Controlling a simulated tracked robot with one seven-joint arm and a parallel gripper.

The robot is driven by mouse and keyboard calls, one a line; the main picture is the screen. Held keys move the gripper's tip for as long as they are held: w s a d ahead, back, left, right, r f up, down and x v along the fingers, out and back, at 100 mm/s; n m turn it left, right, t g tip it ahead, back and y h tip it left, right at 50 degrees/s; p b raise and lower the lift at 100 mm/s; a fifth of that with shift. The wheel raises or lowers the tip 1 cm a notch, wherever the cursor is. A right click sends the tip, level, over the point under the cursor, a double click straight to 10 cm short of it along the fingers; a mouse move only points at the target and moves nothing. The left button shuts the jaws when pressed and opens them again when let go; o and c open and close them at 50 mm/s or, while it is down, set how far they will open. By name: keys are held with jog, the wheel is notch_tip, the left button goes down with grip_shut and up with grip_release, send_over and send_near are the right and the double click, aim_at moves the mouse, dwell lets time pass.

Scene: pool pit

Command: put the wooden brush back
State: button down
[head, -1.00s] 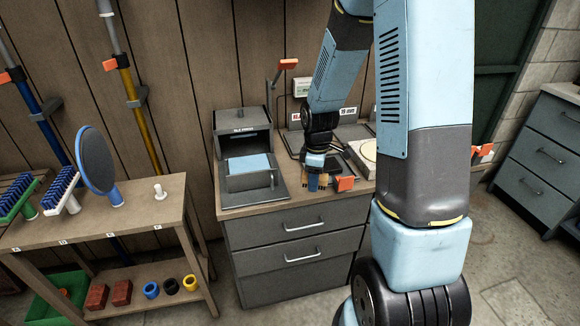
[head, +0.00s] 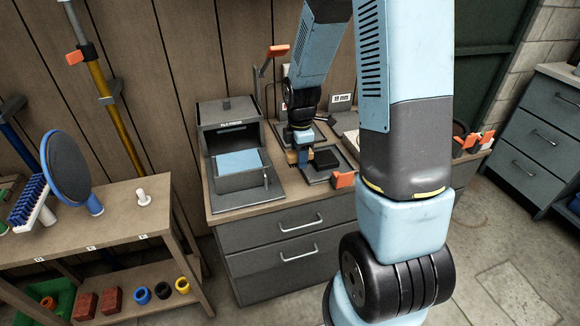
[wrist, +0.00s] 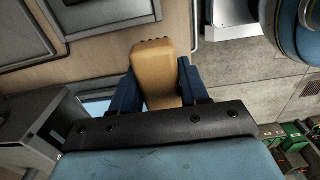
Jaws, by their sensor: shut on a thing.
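The wooden brush (wrist: 157,72) is a tan block with a knobbly far end in the wrist view. My gripper (wrist: 160,92) is shut on it, with a dark blue finger on each side. In the head view my gripper (head: 303,155) is above the grey bench, just right of the grey press box. Only a small tan part of the brush (head: 292,157) shows there. The brush's underside is hidden, and I cannot tell whether it touches anything below.
The grey press box (head: 232,150) stands close left of my gripper. A shallow dark tray (head: 325,165) and an orange flag (head: 343,179) are on its right. A wooden rack (head: 110,225) at left holds a blue-bristled brush (head: 30,203), a round paddle (head: 66,165) and a white peg (head: 143,197).

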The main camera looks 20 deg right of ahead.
send_over(290, 173)
jog(key=f, duration=0.6)
jog(key=shift+s+f, duration=0.15)
jog(key=shift+s, duration=0.1)
jog(key=shift+w+f, duration=0.3)
jog(key=shift+f, duration=1.55)
jog(key=c, duration=0.6)
grip_release()
jog(key=shift+o, duration=0.2)
